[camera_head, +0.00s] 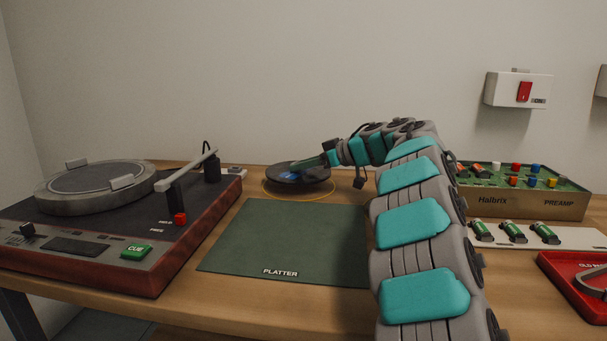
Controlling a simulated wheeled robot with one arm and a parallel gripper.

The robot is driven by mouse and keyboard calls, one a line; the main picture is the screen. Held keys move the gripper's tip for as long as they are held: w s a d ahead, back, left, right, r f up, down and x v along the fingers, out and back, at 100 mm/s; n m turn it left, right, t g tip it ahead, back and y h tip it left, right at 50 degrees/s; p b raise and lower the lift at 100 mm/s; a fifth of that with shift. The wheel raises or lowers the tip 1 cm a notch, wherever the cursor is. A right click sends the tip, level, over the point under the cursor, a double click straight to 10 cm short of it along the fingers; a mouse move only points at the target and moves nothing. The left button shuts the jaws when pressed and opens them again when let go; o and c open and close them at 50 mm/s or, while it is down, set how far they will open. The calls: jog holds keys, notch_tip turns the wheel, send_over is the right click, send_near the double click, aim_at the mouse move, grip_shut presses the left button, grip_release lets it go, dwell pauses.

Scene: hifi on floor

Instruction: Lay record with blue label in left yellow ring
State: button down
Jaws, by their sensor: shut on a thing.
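The record with the blue label (274,178) is a black disc behind the green mat. It lies over or just above the yellow ring (270,195), whose front edge shows below it; I cannot tell whether it touches the table. My arm hides the table to the right of the ring, and no second ring shows.
A turntable (200,235) stands at the left with its arm raised. A green PLATTER mat (290,240) lies in front of the ring. A Halbrix preamp (520,203), several green cells (513,232) and a red tray (575,285) are at the right.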

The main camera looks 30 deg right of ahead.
notch_tip(320, 180, down, 2)
jog(key=shift+f, duration=0.15)
jog(key=shift+f, duration=0.25)
